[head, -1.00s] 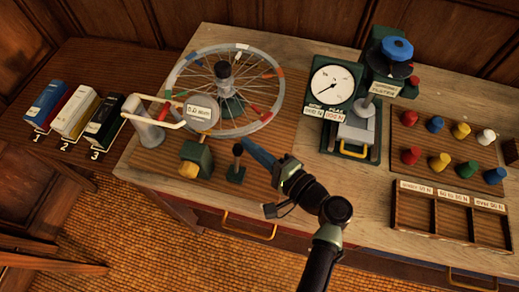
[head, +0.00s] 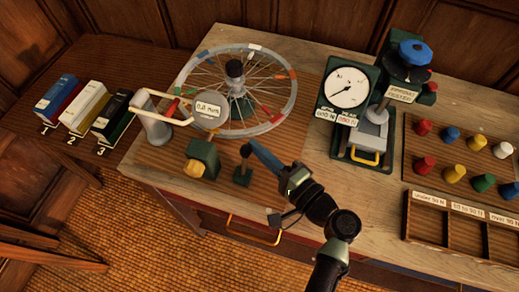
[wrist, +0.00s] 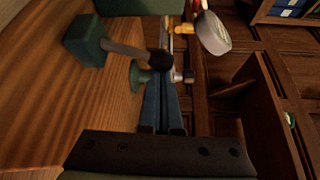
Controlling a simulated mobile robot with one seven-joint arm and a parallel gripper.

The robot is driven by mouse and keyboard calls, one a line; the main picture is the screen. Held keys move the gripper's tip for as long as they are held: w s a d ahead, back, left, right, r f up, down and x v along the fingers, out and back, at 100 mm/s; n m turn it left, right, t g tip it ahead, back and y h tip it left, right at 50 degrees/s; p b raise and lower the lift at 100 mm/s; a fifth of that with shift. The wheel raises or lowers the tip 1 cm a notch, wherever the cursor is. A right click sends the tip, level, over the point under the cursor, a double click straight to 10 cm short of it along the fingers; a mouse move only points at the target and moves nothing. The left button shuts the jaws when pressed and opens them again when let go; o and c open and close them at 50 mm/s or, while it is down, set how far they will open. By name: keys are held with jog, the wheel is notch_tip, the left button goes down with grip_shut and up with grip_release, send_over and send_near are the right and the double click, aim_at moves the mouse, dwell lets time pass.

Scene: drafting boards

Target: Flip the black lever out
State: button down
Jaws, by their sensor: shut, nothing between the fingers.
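The black lever (head: 245,152) is a short rod with a black knob on a small green base (head: 242,177), near the front edge of the bench. In the head view it stands roughly upright. In the wrist view its black knob (wrist: 160,63) shows just beyond my fingertips, with the rod running left to the green base (wrist: 87,42). My gripper (head: 254,144) has blue fingers, shut and empty, beside the knob on its right in the head view. The fingers also show in the wrist view (wrist: 165,95). I cannot tell whether they touch the knob.
A spoked wheel (head: 284,110) on a stand is behind the lever. A dial gauge (head: 209,110) and a green block with a yellow knob (head: 203,160) are to its left. A spring tester (head: 345,87) and a peg board (head: 437,143) are to the right.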

jog(key=shift+s+f+b, duration=0.1)
jog(key=shift+s+b, duration=0.05)
jog(key=shift+b, duration=0.3)
jog(key=s+n+b, duration=0.1)
jog(key=b, duration=0.2)
jog(key=s+n+t+y+b, duration=0.1)
jog(key=n+b, duration=0.1)
jog(key=b, duration=0.2)
jog(key=shift+a, duration=0.4)
jog(key=n+b, duration=0.1)
jog(key=b, duration=0.2)
jog(key=s+n+y+b, duration=0.1)
jog(key=n+b, duration=0.1)
jog(key=b, duration=0.1)
jog(key=s+n+t+y+b, duration=0.1)
jog(key=b, duration=0.2)
jog(key=shift+s+a+n, duration=0.2)
jog(key=shift+a+n, duration=0.1)
jog(key=shift+a, duration=0.05)
jog(key=b, duration=0.1)
jog(key=n+y+b, duration=0.1)
jog(key=b, duration=0.1)
jog(key=shift+s+a+r+n, duration=0.15)
jog(key=shift+s+r+n, duration=0.15)
jog(key=shift+s+r, duration=0.1)
jog(key=shift+r+y, duration=0.1)
jog(key=shift+y, duration=0.2)
jog(key=shift+b, duration=0.3)
